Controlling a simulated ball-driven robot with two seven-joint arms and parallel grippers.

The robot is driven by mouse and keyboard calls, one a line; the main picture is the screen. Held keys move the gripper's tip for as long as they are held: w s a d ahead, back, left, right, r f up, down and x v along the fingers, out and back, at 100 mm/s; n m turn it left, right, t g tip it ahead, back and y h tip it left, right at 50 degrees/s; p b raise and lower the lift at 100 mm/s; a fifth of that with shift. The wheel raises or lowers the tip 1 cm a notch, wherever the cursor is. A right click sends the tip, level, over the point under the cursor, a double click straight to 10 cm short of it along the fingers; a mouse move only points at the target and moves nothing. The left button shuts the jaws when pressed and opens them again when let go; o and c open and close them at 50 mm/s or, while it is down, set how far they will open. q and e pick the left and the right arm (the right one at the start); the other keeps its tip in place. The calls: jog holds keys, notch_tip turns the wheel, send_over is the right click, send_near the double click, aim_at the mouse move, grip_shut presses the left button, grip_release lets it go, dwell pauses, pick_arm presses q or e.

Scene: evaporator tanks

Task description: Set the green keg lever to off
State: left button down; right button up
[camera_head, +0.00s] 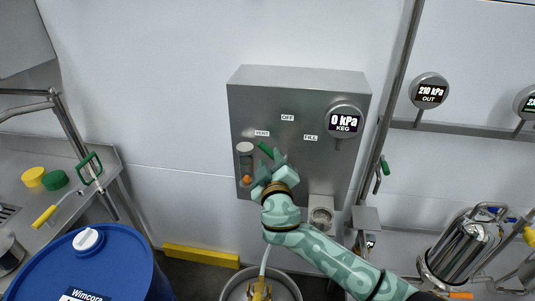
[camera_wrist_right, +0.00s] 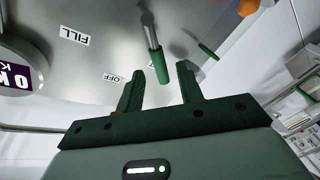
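The keg lever, with a green grip (camera_head: 266,150), is on the steel panel (camera_head: 300,82). Its grip points up and left, just below the VENT label (camera_head: 262,133). The OFF label (camera_head: 288,118) is above and to the right, and the FILL label (camera_head: 310,138) is at the right. My right gripper (camera_head: 268,174) is just below the grip and hides the lever's base. In the right wrist view the green grip (camera_wrist_right: 160,66) lies near the gap between the open fingers of my right gripper (camera_wrist_right: 159,72); contact cannot be told. My left gripper is out of view.
The KEG gauge (camera_head: 343,121) reads 0 kPa on the panel's right side. A sight tube with an orange ball (camera_head: 247,180) is close left of my gripper. A blue drum (camera_head: 85,265) stands lower left. An OUT gauge (camera_head: 429,92) is farther right.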

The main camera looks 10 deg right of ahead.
aim_at(268, 153)
jog(key=w, duration=0.4)
jog(key=shift+w+d+b, duration=0.25)
jog(key=shift+w+b, duration=0.05)
jog(key=shift+b, duration=0.1)
grip_shut()
